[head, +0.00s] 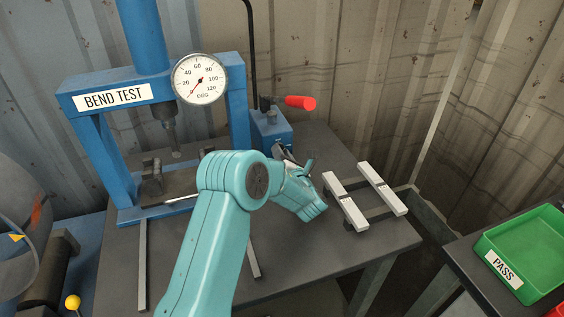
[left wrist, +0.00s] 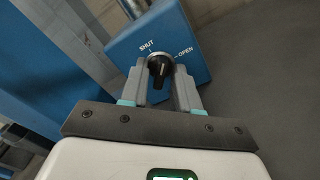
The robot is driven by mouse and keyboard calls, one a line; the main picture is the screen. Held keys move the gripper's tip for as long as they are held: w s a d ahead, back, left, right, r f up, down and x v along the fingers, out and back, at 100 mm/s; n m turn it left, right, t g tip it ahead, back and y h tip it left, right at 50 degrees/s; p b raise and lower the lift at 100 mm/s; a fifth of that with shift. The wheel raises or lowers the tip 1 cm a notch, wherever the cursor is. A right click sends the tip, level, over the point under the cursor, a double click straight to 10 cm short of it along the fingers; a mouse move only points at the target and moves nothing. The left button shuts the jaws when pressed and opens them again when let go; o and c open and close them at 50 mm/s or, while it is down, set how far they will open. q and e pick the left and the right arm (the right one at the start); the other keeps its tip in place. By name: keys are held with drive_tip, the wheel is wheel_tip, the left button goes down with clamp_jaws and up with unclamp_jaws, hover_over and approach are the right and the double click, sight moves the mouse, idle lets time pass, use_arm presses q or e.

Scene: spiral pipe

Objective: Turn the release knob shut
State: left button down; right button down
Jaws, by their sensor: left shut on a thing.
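The release knob (left wrist: 160,70) is a small dark knob on the face of a blue block (left wrist: 158,35) in the left wrist view. The block carries a SHUT label at the knob's upper left and an OPEN label at its upper right. The knob's pointing direction is hard to tell. My left gripper (left wrist: 161,80) has one finger on each side of the knob and is shut on it. In the head view the left gripper (head: 283,156) is at the front of the blue block (head: 270,130), and the knob is hidden. My right gripper is not in view.
A red-gripped lever (head: 300,102) sticks out above the block. The blue bend test press (head: 238,110) with a round dial (head: 200,79) stands at left. Two pale bars (head: 345,200) lie on a rack at the table's right. A green PASS tray (head: 525,250) is at far right.

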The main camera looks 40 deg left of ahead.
use_arm(q)
drive_tip(key=n+b, duration=0.2)
drive_tip(key=b, duration=0.1)
drive_tip(key=n+b, duration=0.2)
drive_tip(key=b, duration=0.1)
drive_tip(key=n+b, duration=0.2)
drive_tip(key=b, duration=0.1)
drive_tip(key=shift+f+n+b, duration=0.3)
drive_tip(key=shift+f+b, duration=0.05)
drive_tip(key=shift+b, duration=0.05)
drive_tip(key=shift+r+n+b, duration=0.2)
drive_tip(key=shift+n+b, duration=0.7)
drive_tip(key=shift+b, duration=0.2)
drive_tip(key=c, duration=1.2)
unclamp_jaws()
drive_tip(key=shift+d+r, duration=0.1)
drive_tip(key=v, duration=1.5)
drive_tip(key=shift+s+d, duration=0.1)
drive_tip(key=shift+d, duration=0.1)
drive_tip(key=shift+s+d, duration=0.3)
drive_tip(key=shift+d, duration=0.1)
